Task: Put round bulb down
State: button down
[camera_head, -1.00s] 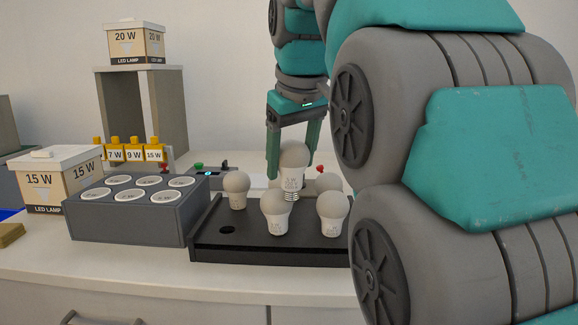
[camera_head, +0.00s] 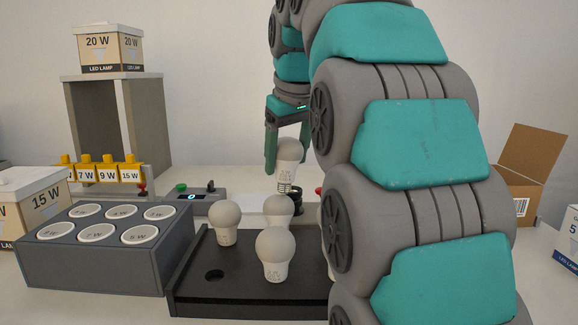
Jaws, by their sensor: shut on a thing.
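My gripper (camera_head: 287,158) is shut on a white round bulb (camera_head: 289,152), which hangs upright with its metal screw base (camera_head: 284,186) downward. The held bulb is behind the black tray's bulbs, near a small dark round socket (camera_head: 296,192). I cannot tell whether its base touches anything. The black tray (camera_head: 240,290) holds other white bulbs, seen at the left (camera_head: 225,222), the back (camera_head: 277,209) and the front (camera_head: 274,255). An empty hole (camera_head: 214,275) shows at its front left. My arm hides the tray's right side.
A grey block (camera_head: 95,265) with several labelled white wells stands left, beside a 15 W box (camera_head: 30,208). A small device with a lit display (camera_head: 193,198) and yellow tags (camera_head: 106,171) stand behind. An open cardboard box (camera_head: 520,185) is at right.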

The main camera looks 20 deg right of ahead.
jog(key=w+d+f, duration=0.1)
jog(key=w, duration=0.1)
jog(key=w+d+f, duration=0.1)
jog(key=w+d, duration=0.1)
jog(key=w, duration=0.1)
jog(key=w+d+f+p, duration=0.1)
jog(key=w, duration=0.2)
jog(key=shift+w+d, duration=0.2)
jog(key=shift+d, duration=0.2)
jog(key=shift+a+f, duration=0.1)
jog(key=shift+f, duration=0.85)
grip_release()
jog(key=shift+r, duration=0.25)
jog(key=s+a+r+b, duration=0.1)
jog(key=s+r+b, duration=0.1)
jog(key=s, duration=1.1)
jog(key=shift+a+r, duration=0.2)
jog(key=shift+a, duration=0.15)
